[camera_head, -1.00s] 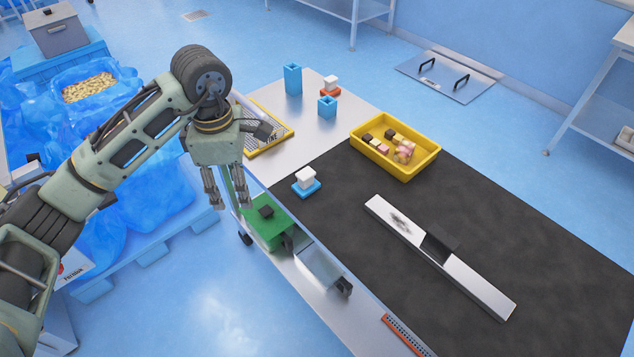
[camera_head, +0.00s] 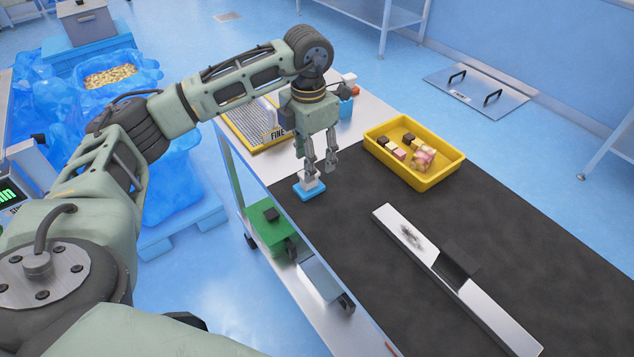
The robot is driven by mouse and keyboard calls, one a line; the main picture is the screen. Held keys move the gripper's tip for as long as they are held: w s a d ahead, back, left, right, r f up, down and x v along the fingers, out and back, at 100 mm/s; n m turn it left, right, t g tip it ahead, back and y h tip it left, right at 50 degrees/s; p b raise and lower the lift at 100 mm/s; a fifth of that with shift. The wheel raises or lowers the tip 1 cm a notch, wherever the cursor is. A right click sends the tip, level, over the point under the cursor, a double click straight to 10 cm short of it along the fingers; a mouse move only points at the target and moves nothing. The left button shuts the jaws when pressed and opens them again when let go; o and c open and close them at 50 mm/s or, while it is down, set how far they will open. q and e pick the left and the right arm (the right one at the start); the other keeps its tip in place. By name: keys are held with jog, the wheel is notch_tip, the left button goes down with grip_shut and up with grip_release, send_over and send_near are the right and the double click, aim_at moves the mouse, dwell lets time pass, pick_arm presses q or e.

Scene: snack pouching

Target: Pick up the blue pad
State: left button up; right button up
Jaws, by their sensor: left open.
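The blue pad (camera_head: 309,193) is a small flat block with a white block (camera_head: 308,182) on top. It lies on the dark mat (camera_head: 400,235) near the left edge of the table. My left gripper (camera_head: 317,171) is open and points down, its fingers just above and around the white block's level. I cannot tell from this angle whether a finger touches it. My right gripper does not show.
A yellow tray (camera_head: 455,169) with several small blocks stands to the right of the pad. A silver bar (camera_head: 490,316) lies on the mat. A yellow-framed board marked FINE (camera_head: 240,123) lies behind my gripper. A green box (camera_head: 268,228) sits on the lower shelf.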

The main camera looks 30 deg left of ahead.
pick_arm(q)
jog(key=f+p, duration=0.1)
jog(key=f, duration=0.4)
jog(key=shift+a+f, duration=0.1)
jog(key=shift+a, duration=0.1)
jog(key=shift+c, duration=0.2)
grip_shut()
jog(key=shift+r, duration=0.75)
jog(key=r, duration=0.2)
jog(key=b, duration=0.1)
jog(key=shift+d+r, duration=0.25)
jog(key=shift+r, duration=0.15)
jog(key=d+r+b, duration=0.2)
jog(key=d+r, duration=0.4)
jog(key=d, duration=0.5)
jog(key=shift+s+d+r, duration=0.15)
jog(key=shift+s+r, duration=0.15)
jog(key=shift+r, duration=0.1)
